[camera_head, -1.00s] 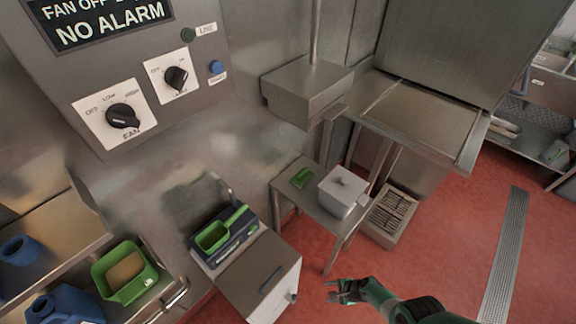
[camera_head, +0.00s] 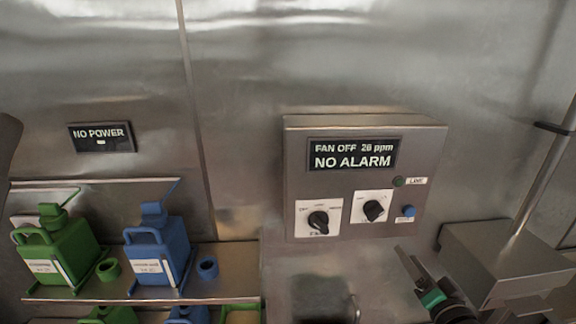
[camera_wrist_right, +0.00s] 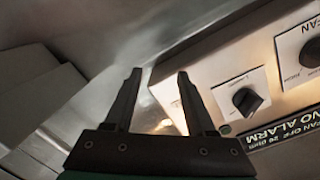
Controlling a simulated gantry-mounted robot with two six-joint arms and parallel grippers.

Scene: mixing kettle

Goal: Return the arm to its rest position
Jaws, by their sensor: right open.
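My right gripper (camera_head: 408,262) is in the lower right of the head view, in front of the wall and just below the control box (camera_head: 295,180). In the right wrist view its two dark fingers (camera_wrist_right: 160,76) stand apart with nothing between them. The knobs (camera_wrist_right: 245,101) and screen of the control box show beyond the fingers on the right of that view. My left gripper is not in view.
A steel box (camera_head: 500,262) on a pole is right of my right gripper. A shelf (camera_head: 225,285) at lower left carries a green jug (camera_head: 55,250), a blue jug (camera_head: 160,245) and loose caps. A "NO POWER" sign (camera_head: 102,137) is on the wall.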

